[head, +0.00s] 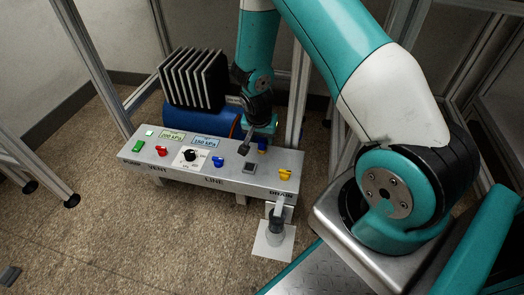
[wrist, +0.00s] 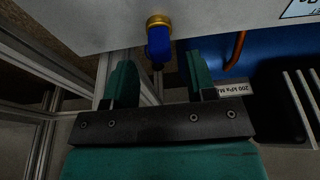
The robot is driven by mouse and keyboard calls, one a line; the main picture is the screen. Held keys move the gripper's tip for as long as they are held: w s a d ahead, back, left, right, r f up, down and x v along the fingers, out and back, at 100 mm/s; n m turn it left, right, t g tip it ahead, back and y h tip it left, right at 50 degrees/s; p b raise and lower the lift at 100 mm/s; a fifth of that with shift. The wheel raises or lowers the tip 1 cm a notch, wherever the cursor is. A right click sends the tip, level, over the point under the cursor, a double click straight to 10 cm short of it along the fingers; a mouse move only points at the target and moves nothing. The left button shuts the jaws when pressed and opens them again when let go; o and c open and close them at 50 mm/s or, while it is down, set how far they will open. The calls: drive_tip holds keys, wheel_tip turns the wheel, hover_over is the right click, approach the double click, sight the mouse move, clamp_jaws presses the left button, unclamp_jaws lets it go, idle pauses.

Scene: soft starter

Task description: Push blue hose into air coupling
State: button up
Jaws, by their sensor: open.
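In the wrist view a brass coupling (wrist: 158,20) sits on the pale panel's edge. A short blue hose piece (wrist: 158,45) is at it; how deep it sits, I cannot tell. My gripper (wrist: 159,62) is open, with one teal finger on each side of the blue piece and a gap to both. In the head view my gripper (head: 246,146) is small and dark at the back edge of the control box. A blue spot (head: 262,146) shows just right of it, perhaps the hose. The coupling is hidden there.
The grey control box (head: 225,182) carries several coloured knobs and two displays. A blue tank (head: 200,121) and black finned unit (head: 192,80) stand behind it. An orange pipe (wrist: 235,50) runs near the right finger. Metal frame posts (head: 298,90) stand close by.

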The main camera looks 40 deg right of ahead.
sight(262, 141)
drive_tip(key=shift+b+x, duration=0.5)
drive_tip(key=shift+x, duration=1.1)
drive_tip(key=shift+c, duration=0.3)
clamp_jaws()
wheel_tip(262, 141, up, 8)
drive_tip(key=p, duration=0.7)
drive_tip(key=shift+r+p, duration=0.2)
drive_tip(key=shift+p, duration=0.15)
drive_tip(key=shift+f, duration=0.1)
